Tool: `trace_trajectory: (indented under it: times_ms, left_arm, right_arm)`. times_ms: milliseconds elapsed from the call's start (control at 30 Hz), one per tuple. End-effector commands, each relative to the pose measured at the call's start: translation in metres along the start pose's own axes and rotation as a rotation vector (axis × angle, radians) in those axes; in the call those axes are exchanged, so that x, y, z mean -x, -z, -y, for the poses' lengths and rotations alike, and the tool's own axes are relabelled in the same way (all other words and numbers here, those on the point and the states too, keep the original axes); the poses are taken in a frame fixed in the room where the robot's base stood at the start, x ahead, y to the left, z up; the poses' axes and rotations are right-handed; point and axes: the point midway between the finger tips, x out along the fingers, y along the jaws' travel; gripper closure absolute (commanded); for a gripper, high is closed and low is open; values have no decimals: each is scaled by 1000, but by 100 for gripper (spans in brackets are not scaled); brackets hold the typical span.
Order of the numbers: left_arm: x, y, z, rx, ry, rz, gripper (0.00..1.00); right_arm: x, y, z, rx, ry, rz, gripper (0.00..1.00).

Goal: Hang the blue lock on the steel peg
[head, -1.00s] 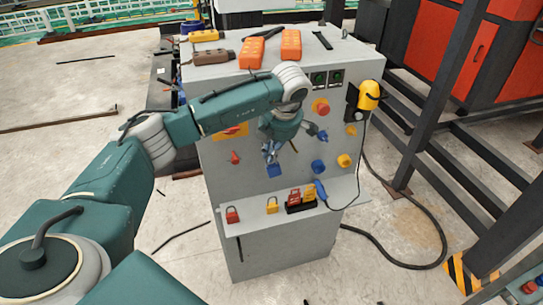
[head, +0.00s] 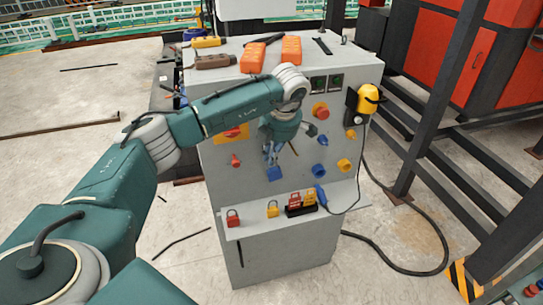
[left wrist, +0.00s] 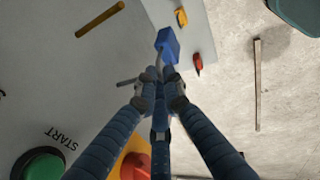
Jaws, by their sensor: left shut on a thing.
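The blue lock (head: 274,173) hangs body-down below my left gripper (head: 272,151), in front of the grey cabinet's face. In the left wrist view, the blue lock (left wrist: 168,45) lies beyond the fingertips of my left gripper (left wrist: 160,82), which is shut on its shackle. A short grey rod, which looks like the steel peg (left wrist: 126,83), shows just left of the fingertips. In the head view, a thin peg (head: 293,148) shows right of the gripper. The lock appears apart from it. My right gripper is not in view.
Orange boxes (head: 291,50) lie on top. A black cable hangs right.

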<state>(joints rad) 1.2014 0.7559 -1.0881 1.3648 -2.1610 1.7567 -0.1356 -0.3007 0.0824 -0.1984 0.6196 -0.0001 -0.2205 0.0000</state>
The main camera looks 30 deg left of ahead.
Motion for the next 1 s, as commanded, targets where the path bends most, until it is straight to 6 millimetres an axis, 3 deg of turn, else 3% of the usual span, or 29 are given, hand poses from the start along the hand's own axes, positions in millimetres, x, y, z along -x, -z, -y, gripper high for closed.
trace_trajectory:
  times_ms: [33, 167, 200, 300, 600, 1000]
  left_arm:
    - [1, 4, -25, 36, -55, 8, 100]
    - [1, 4, -25, 37, -54, 8, 100]
    - [1, 4, -25, 37, -54, 8, 87]
    - [0, 4, -24, 36, -54, 6, 71]
    - [-2, 7, -22, 31, -51, -7, 71]
    - [3, 8, -20, 27, -48, -10, 71]
  right_arm:
    - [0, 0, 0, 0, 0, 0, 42]
    - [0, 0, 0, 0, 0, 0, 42]
    - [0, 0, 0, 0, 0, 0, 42]
    - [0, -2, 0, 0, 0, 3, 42]
    - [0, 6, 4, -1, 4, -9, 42]
    - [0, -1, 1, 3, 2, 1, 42]
